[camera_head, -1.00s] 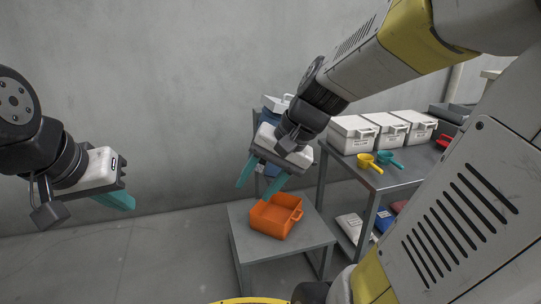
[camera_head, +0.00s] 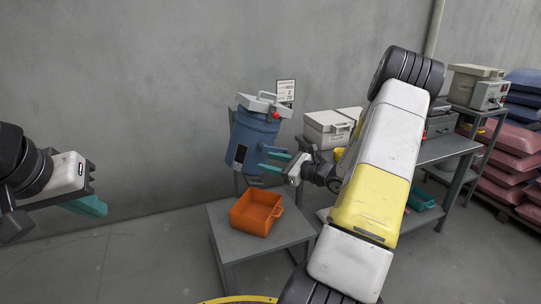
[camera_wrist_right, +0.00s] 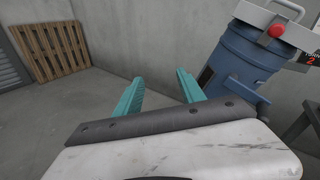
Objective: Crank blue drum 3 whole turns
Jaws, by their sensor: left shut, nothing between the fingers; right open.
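The blue drum (camera_head: 251,140) stands behind the low grey table, with a grey lid and handle on top and a red knob (camera_head: 275,115) at the lid's right side. It also shows in the right wrist view (camera_wrist_right: 241,62), with its red knob (camera_wrist_right: 276,31). My right gripper (camera_head: 264,161) is open in front of the drum's lower right part, with nothing between its teal fingers; they also show in the right wrist view (camera_wrist_right: 157,92). I cannot tell whether they touch the drum. My left gripper (camera_head: 100,207) is shut and empty at far left, away from the drum.
An orange bin (camera_head: 240,213) sits on the low table (camera_head: 290,229). A workbench (camera_head: 447,147) with white lidded boxes (camera_head: 322,128) stands to the right. Red sacks (camera_head: 510,150) are stacked at far right. A wooden pallet (camera_wrist_right: 52,50) leans on the wall.

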